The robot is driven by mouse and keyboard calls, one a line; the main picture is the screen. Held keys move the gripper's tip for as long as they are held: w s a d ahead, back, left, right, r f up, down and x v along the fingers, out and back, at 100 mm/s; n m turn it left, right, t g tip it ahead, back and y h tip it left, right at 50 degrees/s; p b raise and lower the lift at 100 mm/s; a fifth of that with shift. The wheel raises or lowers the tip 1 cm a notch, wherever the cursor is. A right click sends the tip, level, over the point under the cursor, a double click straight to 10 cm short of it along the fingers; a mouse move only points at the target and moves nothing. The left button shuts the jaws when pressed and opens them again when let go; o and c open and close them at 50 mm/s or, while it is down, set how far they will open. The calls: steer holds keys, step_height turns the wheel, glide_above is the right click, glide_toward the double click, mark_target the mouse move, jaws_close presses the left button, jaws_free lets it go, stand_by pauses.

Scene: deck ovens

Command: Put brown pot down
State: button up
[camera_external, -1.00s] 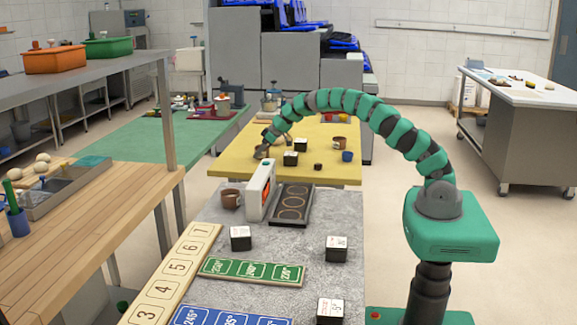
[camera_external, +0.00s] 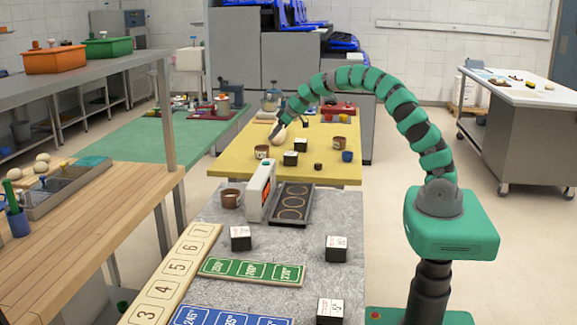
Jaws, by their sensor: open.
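A small brown pot (camera_external: 262,152) stands upright on the yellow table (camera_external: 228,170), near its left side. My gripper (camera_external: 276,134) is open, above and to the right of this pot, and apart from it. A pale, rounded thing (camera_external: 281,138) shows right at the gripper; I cannot tell whether it lies on the table behind the fingers. A second brown pot (camera_external: 340,143) stands farther right on the same table. A brown mug (camera_external: 231,198) stands on the grey table in front.
Black-and-white cubes (camera_external: 290,158) (camera_external: 300,144), a small dark brown piece (camera_external: 318,166) and a blue cup (camera_external: 347,156) stand near the pot. A white-and-orange upright device (camera_external: 261,190) and a dark tray (camera_external: 292,203) stand in front.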

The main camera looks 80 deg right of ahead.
steer(key=s+a+r+t, duration=0.1)
steer(key=a+r+t, duration=0.1)
steer(key=a+r, duration=1.1)
steer(key=s+a+r+t, duration=0.1)
steer(key=a+r+t, duration=0.1)
steer(key=a+r, duration=1.2)
steer(key=s+a+r+t, duration=0.2)
steer(key=s+a+r, duration=0.3)
steer(key=s+r, duration=0.4)
steer(key=s+a+r+t, duration=0.1)
steer(key=s+a+r, duration=0.5)
steer(key=s+r, duration=0.4)
step_height(320, 180, up, 4)
steer(key=shift+r+t, duration=0.15)
steer(key=shift+t, duration=0.25)
